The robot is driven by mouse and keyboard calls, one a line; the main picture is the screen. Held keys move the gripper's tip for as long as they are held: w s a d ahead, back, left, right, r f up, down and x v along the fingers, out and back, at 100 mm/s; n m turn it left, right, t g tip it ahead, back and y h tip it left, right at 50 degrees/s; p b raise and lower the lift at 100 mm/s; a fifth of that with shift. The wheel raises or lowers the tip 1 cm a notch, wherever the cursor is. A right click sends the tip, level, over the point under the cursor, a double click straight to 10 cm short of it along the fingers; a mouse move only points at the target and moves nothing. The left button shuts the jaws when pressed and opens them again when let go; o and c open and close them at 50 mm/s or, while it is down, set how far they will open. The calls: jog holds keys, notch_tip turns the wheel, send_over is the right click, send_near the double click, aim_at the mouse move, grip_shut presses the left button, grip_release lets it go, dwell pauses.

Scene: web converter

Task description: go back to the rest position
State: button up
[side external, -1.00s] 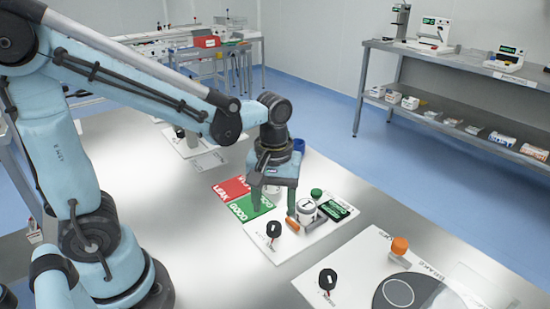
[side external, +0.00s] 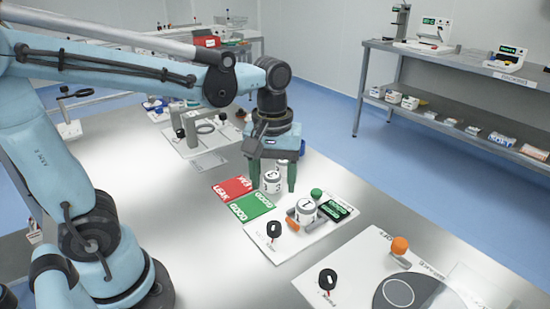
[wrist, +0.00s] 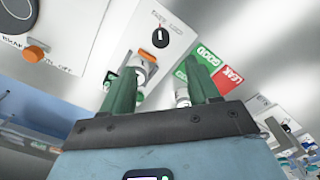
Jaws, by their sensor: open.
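My gripper (side external: 272,187) is raised above the steel bench, its green fingers apart and pointing down. In the side view a white canister (side external: 272,182) shows between the fingers, near the red LEAK pad (side external: 232,189) and the green GOOD pad (side external: 250,206); nothing is visibly gripped. In the wrist view my gripper (wrist: 162,85) is also open, with a white canister (wrist: 183,96) showing beyond the fingers. Another white canister (side external: 306,211) stands on the white station board (side external: 290,246), beside a green knob (side external: 316,193).
Black knobs (side external: 274,229) and an orange knob (side external: 400,245) stand up from boards at the front. A stand with a black ring (side external: 205,129) is behind on the left. A shelf (side external: 460,80) stands at the back right. The bench left of the pads is clear.

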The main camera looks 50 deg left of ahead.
jog(key=m+t, duration=0.2)
jog(key=m, duration=0.1)
jog(key=s+a+m+t, duration=0.1)
jog(key=m+t, duration=0.1)
jog(key=m, duration=0.1)
jog(key=a+m+t, duration=0.1)
jog(key=m+t, duration=0.2)
jog(key=shift+s+a+f, duration=0.1)
jog(key=shift+s+f, duration=0.1)
jog(key=shift+s, duration=0.1)
